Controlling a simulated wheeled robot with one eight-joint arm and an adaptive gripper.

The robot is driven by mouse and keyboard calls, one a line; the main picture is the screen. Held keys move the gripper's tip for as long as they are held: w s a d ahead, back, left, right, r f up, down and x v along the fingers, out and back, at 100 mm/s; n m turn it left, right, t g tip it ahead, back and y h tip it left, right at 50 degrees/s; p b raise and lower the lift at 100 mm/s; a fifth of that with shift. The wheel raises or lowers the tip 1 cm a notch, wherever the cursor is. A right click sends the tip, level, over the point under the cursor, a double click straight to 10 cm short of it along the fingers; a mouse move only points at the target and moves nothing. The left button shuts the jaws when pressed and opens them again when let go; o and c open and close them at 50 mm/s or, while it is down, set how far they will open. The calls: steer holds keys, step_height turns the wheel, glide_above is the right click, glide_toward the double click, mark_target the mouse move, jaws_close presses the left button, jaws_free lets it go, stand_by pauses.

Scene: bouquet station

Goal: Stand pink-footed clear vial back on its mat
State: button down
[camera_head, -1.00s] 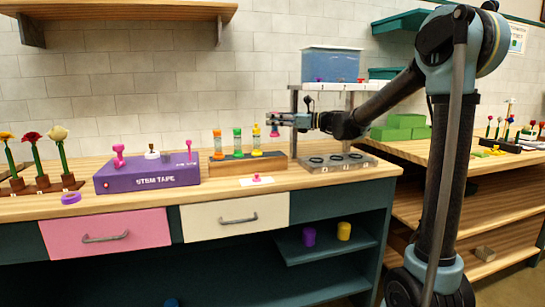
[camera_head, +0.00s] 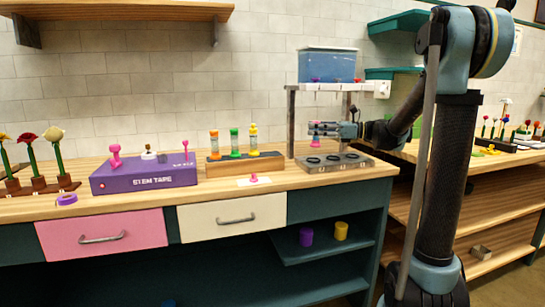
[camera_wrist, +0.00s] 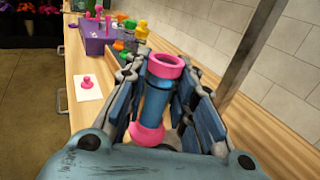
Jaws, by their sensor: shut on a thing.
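My gripper (camera_head: 314,131) is shut on the pink-footed vial (camera_wrist: 155,97), above the grey tray (camera_head: 365,162) in the head view. In the wrist view the vial lies between the fingers, with a pink ring at one end, a pink foot at the other and a see-through middle that looks blue. In the head view the fingers hide most of it; a pink end shows just below them. A white mat (camera_head: 262,180) lies on the bench with a small pink knobbed piece (camera_head: 253,177) on it; both also show in the wrist view.
A wooden rack (camera_head: 243,166) holds orange, green and yellow vials left of my gripper. The grey tray has several dark round places. A metal-legged shelf (camera_head: 291,125) with a blue bin (camera_head: 331,66) stands behind. A purple stem tape box (camera_head: 145,177) is further left.

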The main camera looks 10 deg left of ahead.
steer(key=shift+d, duration=0.25)
steer(key=shift+s+a+f, duration=0.1)
steer(key=shift+a+f, duration=0.5)
steer(key=shift+a, duration=2.35)
steer(key=shift+s+a+f, duration=0.1)
steer(key=shift+a+f, duration=0.5)
steer(key=shift+a, duration=2.35)
steer(key=shift+s+a+f, duration=0.1)
steer(key=shift+a+f, duration=0.5)
steer(key=shift+a, duration=2.35)
steer(key=shift+f, duration=0.1)
steer(key=c, duration=1.3)
jaws_free()
steer(key=shift+c, duration=0.2)
steer(key=shift+d, duration=0.1)
